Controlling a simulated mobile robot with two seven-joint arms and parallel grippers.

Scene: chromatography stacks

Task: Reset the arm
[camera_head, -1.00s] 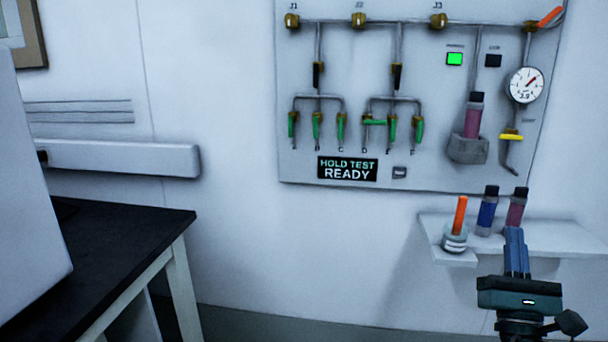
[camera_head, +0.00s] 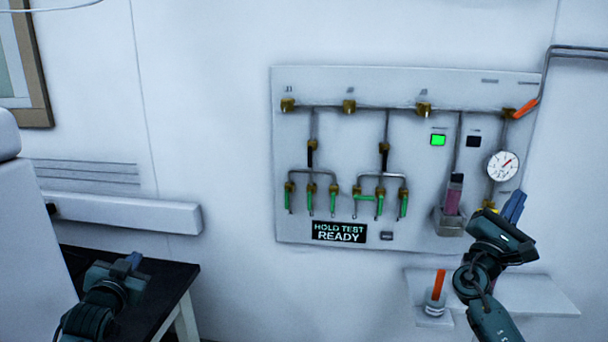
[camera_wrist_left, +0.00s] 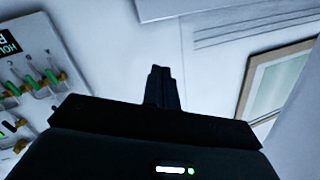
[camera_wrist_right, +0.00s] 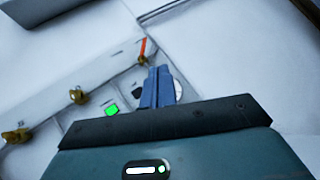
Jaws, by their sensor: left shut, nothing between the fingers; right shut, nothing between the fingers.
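My left gripper (camera_head: 134,262) is at the lower left of the head view, in front of the black bench top. Its fingers are together and empty; they also show in the left wrist view (camera_wrist_left: 161,88). My right gripper (camera_head: 514,206) is raised at the right, in front of the panel's lower right corner. Its blue fingers are together with nothing between them, as the right wrist view shows too (camera_wrist_right: 157,87). My right arm and gripper hide part of the shelf and the lower end of the gauge line.
A wall panel (camera_head: 290,230) carries green-handled valves, a gauge (camera_head: 503,166), a lit green indicator (camera_head: 438,140) and a vial (camera_head: 453,196) in a holder. A shelf (camera_head: 545,295) below bears an orange-topped item (camera_head: 438,284). A black bench (camera_head: 170,283) stands at left.

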